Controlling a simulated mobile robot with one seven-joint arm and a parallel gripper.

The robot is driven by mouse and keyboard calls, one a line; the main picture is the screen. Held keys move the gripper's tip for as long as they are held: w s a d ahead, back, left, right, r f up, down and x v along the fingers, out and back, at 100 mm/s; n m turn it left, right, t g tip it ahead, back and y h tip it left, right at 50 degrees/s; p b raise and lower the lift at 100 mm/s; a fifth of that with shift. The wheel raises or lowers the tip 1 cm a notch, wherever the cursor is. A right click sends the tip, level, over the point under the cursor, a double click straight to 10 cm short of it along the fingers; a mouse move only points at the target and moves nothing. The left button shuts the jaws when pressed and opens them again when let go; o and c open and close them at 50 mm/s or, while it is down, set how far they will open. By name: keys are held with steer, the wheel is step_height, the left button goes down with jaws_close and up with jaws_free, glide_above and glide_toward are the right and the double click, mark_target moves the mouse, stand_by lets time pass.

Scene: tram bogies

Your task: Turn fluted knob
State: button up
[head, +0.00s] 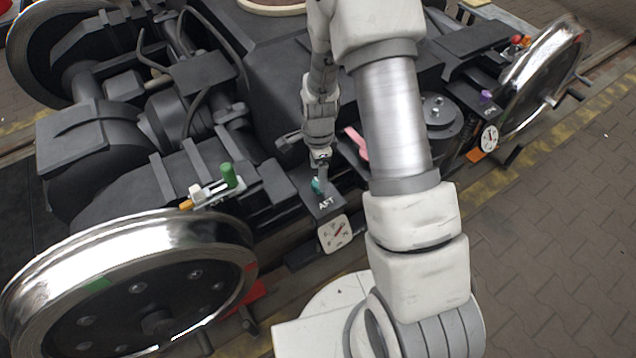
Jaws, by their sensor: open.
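A small teal knob (316,186) sits on a dark plate marked AFT (326,204), near the middle of the bogie's near side. Its flutes are too small to make out. My gripper (320,176) points down at the teal knob, with its fingertips right at it and partly covering it. The jaws are open, and I cannot tell whether they touch the knob. A purple knob (486,96) sits on a similar plate farther along at the right.
A dial gauge with a red needle (335,234) stands just below the AFT plate. A green cylinder (229,175) and small fittings stand to its left. A pink part (356,143) is beside my arm. Shiny wheels (130,285) flank the bogie. Paving at right is clear.

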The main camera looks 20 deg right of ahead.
steer(key=shift+f+b, duration=0.4)
steer(key=shift+f, duration=1.45)
jaws_close()
